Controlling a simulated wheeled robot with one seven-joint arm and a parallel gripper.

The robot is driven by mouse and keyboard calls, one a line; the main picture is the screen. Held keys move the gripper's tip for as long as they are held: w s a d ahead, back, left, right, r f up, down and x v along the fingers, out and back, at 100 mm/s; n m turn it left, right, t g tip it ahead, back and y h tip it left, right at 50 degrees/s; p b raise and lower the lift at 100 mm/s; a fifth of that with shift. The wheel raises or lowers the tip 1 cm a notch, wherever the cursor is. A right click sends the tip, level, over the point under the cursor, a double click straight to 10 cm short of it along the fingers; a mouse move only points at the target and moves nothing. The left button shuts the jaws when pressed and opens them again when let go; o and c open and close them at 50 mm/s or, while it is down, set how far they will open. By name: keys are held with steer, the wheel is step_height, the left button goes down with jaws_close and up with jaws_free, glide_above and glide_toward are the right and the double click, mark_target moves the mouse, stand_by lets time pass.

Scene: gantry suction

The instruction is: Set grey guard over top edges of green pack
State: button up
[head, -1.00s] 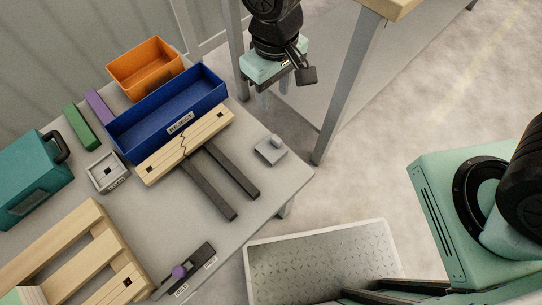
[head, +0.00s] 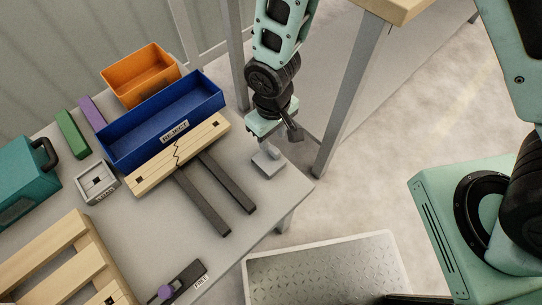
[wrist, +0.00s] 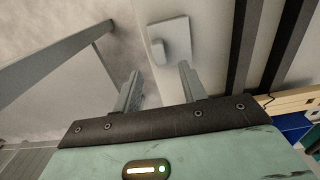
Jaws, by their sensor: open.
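A small grey piece with an upright tab, which looks like the grey guard (head: 268,163), sits near the right corner of the grey table. My gripper (head: 274,140) is just above and behind it, open and empty. In the wrist view the guard (wrist: 172,32) lies beyond the two fingertips (wrist: 158,76), roughly between them, and its tab points toward them. There is a gap between fingers and tab. I cannot clearly identify the green pack; a green bar (head: 72,134) lies at the left, and the lower-left corner is mostly cut off.
A blue REJECT bin (head: 160,120), an orange bin (head: 140,78) and a cracked wooden board (head: 180,155) with two dark bars (head: 228,183) are left of the gripper.

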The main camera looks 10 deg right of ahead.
mark_target(274, 149)
steer(key=f, duration=0.3)
steer(key=f+b, duration=0.1)
steer(key=shift+s+d+f, duration=0.2)
steer(key=shift+s+f, duration=0.1)
steer(key=shift+s, duration=0.1)
jaws_close()
